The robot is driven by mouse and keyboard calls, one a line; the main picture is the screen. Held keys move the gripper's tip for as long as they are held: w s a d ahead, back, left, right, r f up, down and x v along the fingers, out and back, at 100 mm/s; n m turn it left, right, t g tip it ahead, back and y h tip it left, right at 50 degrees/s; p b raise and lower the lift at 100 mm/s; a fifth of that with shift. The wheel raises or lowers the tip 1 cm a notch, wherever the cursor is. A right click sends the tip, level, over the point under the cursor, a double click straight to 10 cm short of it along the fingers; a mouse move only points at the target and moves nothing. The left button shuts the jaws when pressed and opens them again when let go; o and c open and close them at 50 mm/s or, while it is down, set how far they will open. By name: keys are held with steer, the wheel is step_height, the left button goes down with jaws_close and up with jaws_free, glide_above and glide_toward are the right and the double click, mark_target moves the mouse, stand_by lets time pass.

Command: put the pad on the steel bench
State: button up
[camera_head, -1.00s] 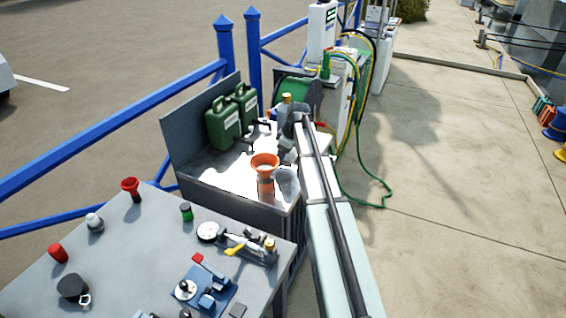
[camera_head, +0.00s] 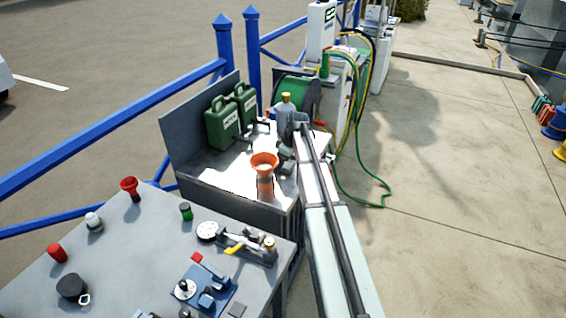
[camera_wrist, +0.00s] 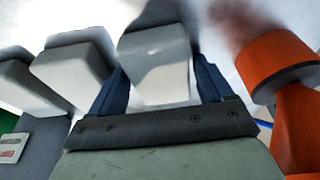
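The steel bench (camera_head: 215,178) is the bright metal bench with a back panel, behind the front table. My gripper (camera_wrist: 157,85) is over its right part, largely hidden by my arm in the head view. In the wrist view two dark blue fingers stand apart. A pale grey rounded block (camera_wrist: 153,55) shows between them; it may be the pad. I cannot tell whether the fingers touch it. Similar grey blocks (camera_wrist: 75,70) lie to its left. The pad is not clearly recognisable in the head view.
An orange funnel (camera_head: 264,162) stands on the bench, close beside my gripper, also in the wrist view (camera_wrist: 278,62). Two green cans (camera_head: 222,122) and a grey bottle (camera_head: 286,104) are behind. The front table (camera_head: 130,240) holds several tools.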

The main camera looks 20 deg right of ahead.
steer(key=shift+r, duration=0.1)
steer(key=v, duration=1.2)
